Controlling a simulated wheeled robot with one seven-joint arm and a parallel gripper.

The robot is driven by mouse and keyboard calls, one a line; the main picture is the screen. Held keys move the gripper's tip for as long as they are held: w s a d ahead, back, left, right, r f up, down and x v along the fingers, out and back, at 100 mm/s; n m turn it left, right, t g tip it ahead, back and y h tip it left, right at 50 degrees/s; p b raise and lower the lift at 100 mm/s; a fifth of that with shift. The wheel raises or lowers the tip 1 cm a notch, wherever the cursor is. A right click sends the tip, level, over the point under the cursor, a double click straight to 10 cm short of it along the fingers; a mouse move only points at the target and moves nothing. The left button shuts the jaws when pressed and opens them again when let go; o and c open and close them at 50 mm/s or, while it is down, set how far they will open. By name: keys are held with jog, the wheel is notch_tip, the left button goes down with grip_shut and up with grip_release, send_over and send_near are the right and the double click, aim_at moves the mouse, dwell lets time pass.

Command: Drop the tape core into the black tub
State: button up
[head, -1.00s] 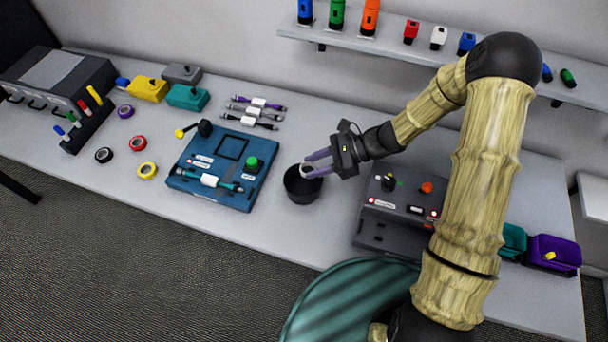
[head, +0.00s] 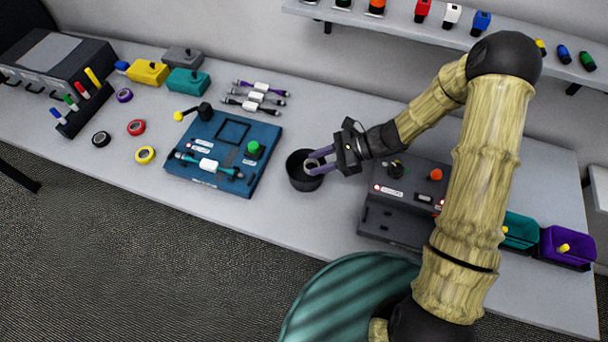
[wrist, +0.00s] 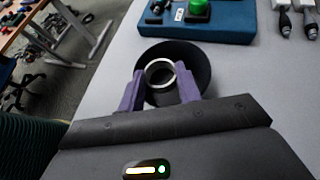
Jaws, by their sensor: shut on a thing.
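The black tub (head: 303,183) stands on the bench to the right of the blue board, and it also shows in the wrist view (wrist: 196,62). My gripper (head: 313,163) has purple fingers and is at the tub's mouth. In the wrist view the fingers (wrist: 160,88) are shut on the tape core (wrist: 160,73), a pale grey ring with a dark middle. The ring appears over the tub opening in that view. Whether it is above the rim or slightly inside, I cannot tell.
The blue board (head: 224,153) with a green knob and a cable lies left of the tub. A dark grey control box (head: 392,219) stands to the right, under my arm. Tape rolls in black (head: 101,139), red (head: 137,127) and yellow (head: 145,155) lie further left.

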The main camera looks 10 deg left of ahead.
jog(key=shift+f, duration=0.25)
jog(key=o, duration=1)
jog(key=b+v, duration=0.2)
jog(key=v, duration=1.5)
jog(key=shift+d+r, duration=0.1)
jog(key=shift+d, duration=0.1)
